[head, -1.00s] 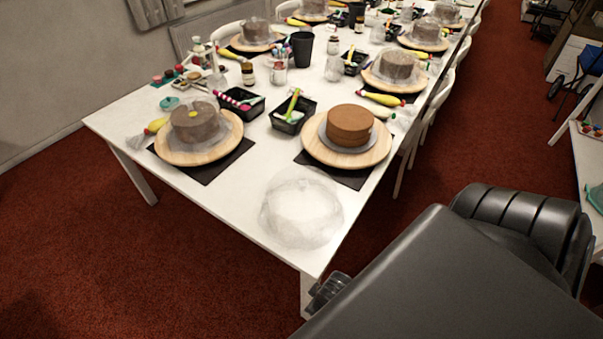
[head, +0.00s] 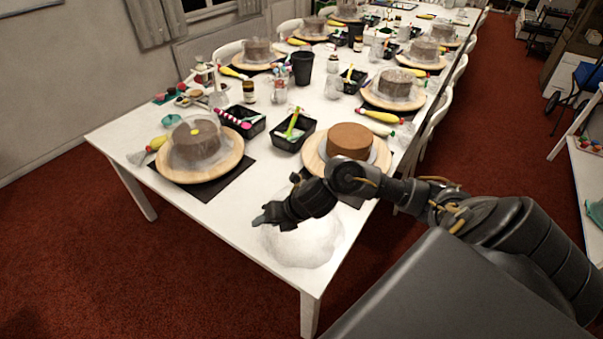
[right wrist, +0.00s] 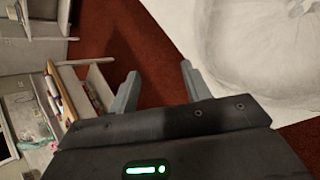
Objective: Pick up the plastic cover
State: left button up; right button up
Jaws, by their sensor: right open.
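The clear plastic cover (head: 303,245) lies dome-up on the near corner of the white table. It is partly hidden behind my right arm in the head view, and part of it shows at the upper right of the right wrist view (right wrist: 262,45). My right gripper (head: 272,217) is above the cover's left side in the head view. In the right wrist view the gripper's two fingers (right wrist: 160,85) are apart, with only red carpet visible between them. Whether it touches the cover cannot be told. My left gripper is not in view.
A bare brown cake (head: 350,141) stands on a wooden turntable just behind my right arm. A covered cake (head: 195,145) on another turntable stands at the left. Black tool trays (head: 293,134) sit between them. The white tabletop (head: 235,215) left of the cover is clear.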

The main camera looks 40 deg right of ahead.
jog(key=s+d+r+n+g+h, duration=0.1)
jog(key=d+r+n+h, duration=0.2)
jog(key=d, duration=0.5)
jog(key=s+d+r+n+g, duration=0.1)
jog(key=d+r+n+g, duration=0.15)
jog(key=d+n, duration=0.35)
jog(key=shift+m+t, duration=0.45)
jog(key=shift+m, duration=0.25)
jog(key=x, duration=0.2)
jog(key=d+x, duration=0.1)
jog(key=x, duration=0.2)
jog(key=shift+w, duration=0.15)
jog(key=shift+a+f+p, duration=0.1)
jog(key=shift+f+p, duration=0.25)
jog(key=p+x, duration=0.1)
jog(key=x, duration=0.3)
jog(key=shift+w+f, duration=0.15)
jog(key=shift+f, duration=0.1)
grip_shut()
